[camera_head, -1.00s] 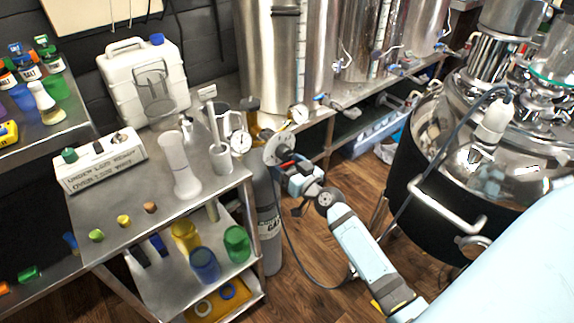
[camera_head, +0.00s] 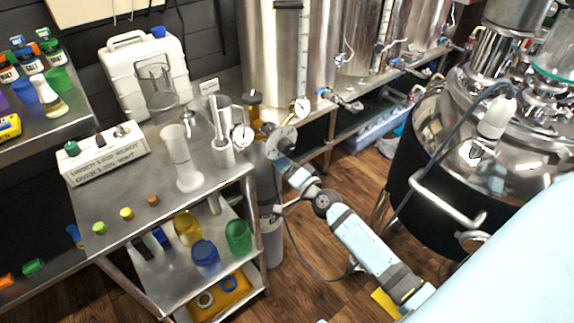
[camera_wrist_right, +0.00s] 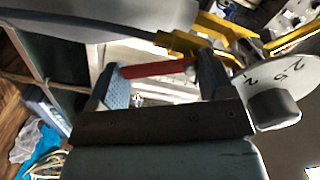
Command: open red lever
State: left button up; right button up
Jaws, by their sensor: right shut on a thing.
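The red lever (camera_wrist_right: 158,69) shows in the right wrist view as a red bar lying across the gap between the two fingers of my right gripper (camera_wrist_right: 162,82). The gripper is shut on it. In the head view my right gripper (camera_head: 284,164) is just below a round grey dial plate (camera_head: 281,142) beside the gas cylinder. The lever is hidden there behind the gripper. The dial plate (camera_wrist_right: 283,78), with numbers and a dark knob, also shows to the right of the gripper in the wrist view. My left gripper is not in view.
A metal cart (camera_head: 215,193) with glassware and a labelled white box (camera_head: 105,157) stands to the left. Steel tanks (camera_head: 270,60) stand behind. A large vessel (camera_head: 410,150) with a handle stands to the right. A hose (camera_head: 300,235) hangs below my arm.

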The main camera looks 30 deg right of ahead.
jog(key=shift+m, duration=1.1)
jog(key=shift+w, duration=0.1)
jog(key=o, duration=0.7)
jog(key=shift+c, duration=0.2)
jog(key=shift+o, duration=1.3)
jog(key=shift+f, duration=0.1)
jog(key=shift+a, duration=0.2)
